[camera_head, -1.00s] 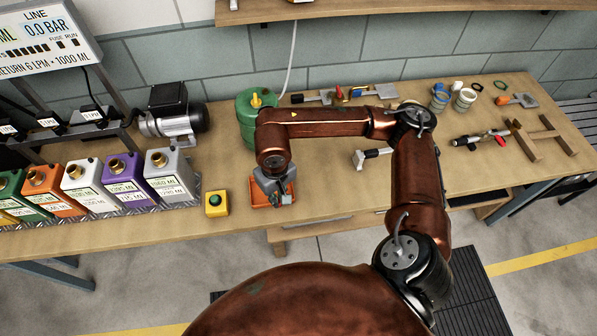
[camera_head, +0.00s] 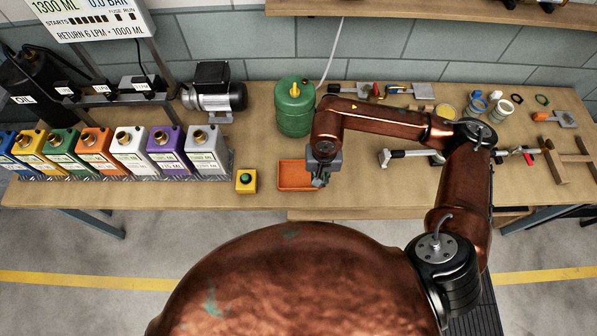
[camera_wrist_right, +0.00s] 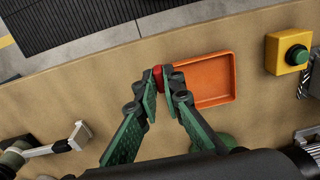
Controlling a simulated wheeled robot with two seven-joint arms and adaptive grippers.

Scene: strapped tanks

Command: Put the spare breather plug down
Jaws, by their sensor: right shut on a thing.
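My right gripper (camera_head: 320,180) is at the right edge of the orange tray (camera_head: 297,176) in the head view. In the right wrist view the right gripper (camera_wrist_right: 162,82) is shut on a small red thing, the spare breather plug (camera_wrist_right: 158,73), which is mostly hidden between the fingertips. The orange tray (camera_wrist_right: 213,83) shows beside the fingers there, its inside empty where visible. I cannot tell how high the plug is above the bench. My left gripper is not in view.
A yellow box with a green button (camera_head: 246,181) stands left of the tray. A green tank (camera_head: 295,108) stands behind it. Several coloured canisters (camera_head: 130,150) line the left. A T-handled tool (camera_head: 405,156) lies to the right.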

